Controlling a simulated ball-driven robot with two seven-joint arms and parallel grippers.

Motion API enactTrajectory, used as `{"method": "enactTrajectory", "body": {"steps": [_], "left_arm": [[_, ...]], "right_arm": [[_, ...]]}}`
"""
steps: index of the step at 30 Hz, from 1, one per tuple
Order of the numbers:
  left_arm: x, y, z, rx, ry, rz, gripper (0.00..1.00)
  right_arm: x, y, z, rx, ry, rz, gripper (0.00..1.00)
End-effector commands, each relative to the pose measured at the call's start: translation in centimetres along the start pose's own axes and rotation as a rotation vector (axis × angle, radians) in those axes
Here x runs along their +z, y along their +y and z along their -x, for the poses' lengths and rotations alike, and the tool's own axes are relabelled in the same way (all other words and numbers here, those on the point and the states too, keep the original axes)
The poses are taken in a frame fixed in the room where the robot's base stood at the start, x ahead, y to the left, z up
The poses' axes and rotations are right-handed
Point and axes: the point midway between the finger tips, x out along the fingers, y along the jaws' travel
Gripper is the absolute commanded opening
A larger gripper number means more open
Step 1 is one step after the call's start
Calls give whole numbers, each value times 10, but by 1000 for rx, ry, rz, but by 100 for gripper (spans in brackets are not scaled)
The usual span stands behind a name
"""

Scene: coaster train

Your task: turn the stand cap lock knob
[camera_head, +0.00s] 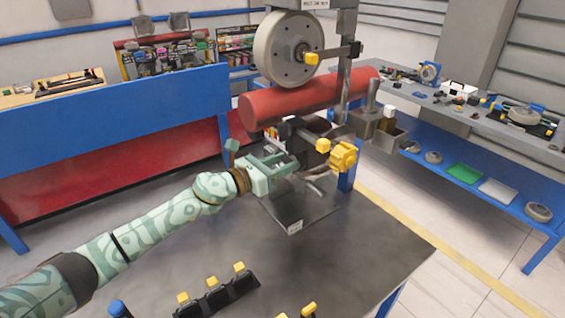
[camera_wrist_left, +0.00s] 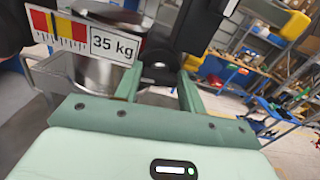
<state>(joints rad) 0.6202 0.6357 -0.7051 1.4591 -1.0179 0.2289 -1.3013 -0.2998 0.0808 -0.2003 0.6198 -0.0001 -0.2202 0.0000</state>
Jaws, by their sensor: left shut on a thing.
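My left gripper (camera_head: 285,163) reaches in from the left to the stand below the red roller (camera_head: 310,100). In the left wrist view its two green fingers (camera_wrist_left: 160,88) are shut on a dark part (camera_wrist_left: 158,72), mostly hidden by the gripper and the stand. I cannot tell whether this part is the lock knob. A large yellow knob (camera_head: 343,157) and a smaller yellow knob (camera_head: 323,145) sit just right of the gripper, apart from its fingers. Another yellow knob (camera_head: 312,59) is on the wheel above. My right gripper is not in view.
The grey wheel (camera_head: 289,48) hangs over the roller. A 35 kg scale plate (camera_wrist_left: 85,35) is close to the fingers at the left in the wrist view. Several yellow-topped black pieces (camera_head: 213,295) stand on the dark table (camera_head: 370,240), whose right part is clear.

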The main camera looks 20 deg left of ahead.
Motion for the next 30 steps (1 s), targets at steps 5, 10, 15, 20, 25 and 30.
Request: {"method": "enactTrajectory", "body": {"steps": [5,10,15,20,25,30], "left_arm": [[1,0,0,0,1,130,17],[2,1,0,1,0,288,17],[1,1,0,1,1,450,17],[1,1,0,1,0,603,17],[1,2,0,2,0,763,17],[1,2,0,1,0,926,17]], "right_arm": [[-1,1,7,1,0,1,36],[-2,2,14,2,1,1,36],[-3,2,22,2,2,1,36],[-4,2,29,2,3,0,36],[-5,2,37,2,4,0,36],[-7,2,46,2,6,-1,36]]}}
